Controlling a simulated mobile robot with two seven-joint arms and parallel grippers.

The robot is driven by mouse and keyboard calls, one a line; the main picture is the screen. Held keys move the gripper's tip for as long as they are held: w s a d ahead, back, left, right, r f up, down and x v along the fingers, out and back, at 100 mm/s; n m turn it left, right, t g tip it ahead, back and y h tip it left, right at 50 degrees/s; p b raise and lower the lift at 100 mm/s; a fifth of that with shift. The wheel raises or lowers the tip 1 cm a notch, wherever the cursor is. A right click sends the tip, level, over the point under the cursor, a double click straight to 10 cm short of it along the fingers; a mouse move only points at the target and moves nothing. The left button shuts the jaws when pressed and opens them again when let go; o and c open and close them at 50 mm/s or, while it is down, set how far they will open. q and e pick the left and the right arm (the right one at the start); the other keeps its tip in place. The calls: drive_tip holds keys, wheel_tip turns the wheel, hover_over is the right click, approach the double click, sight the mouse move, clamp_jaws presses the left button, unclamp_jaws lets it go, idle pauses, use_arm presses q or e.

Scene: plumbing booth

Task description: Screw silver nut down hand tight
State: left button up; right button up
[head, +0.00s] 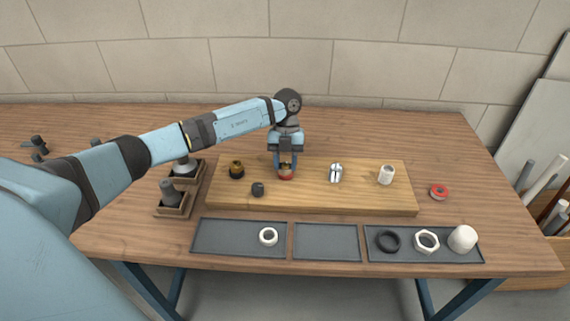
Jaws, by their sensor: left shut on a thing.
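My left gripper (286,168) points straight down over the middle of the wooden board (310,199). Its fingers are shut around a small copper-coloured fitting with a red base (286,177), which is partly hidden by the fingers. I cannot tell whether a silver nut is between them. A shiny silver piece (336,173) stands on the board just right of the gripper, apart from it. A pale hexagonal nut (426,241) lies in the right-hand tray. My right gripper is not in view.
A brass fitting (237,170), a dark cap (257,189) and a white fitting (386,175) stand on the board. Trays (327,257) line the front, the middle one empty. A red ring (439,191) lies right of the board. Small wooden boxes (173,213) stand left.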

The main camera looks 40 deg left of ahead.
use_arm(q)
drive_tip(key=o, duration=1.6)
drive_tip(key=shift+r+p, duration=1.9)
drive_tip(key=shift+r, duration=0.65)
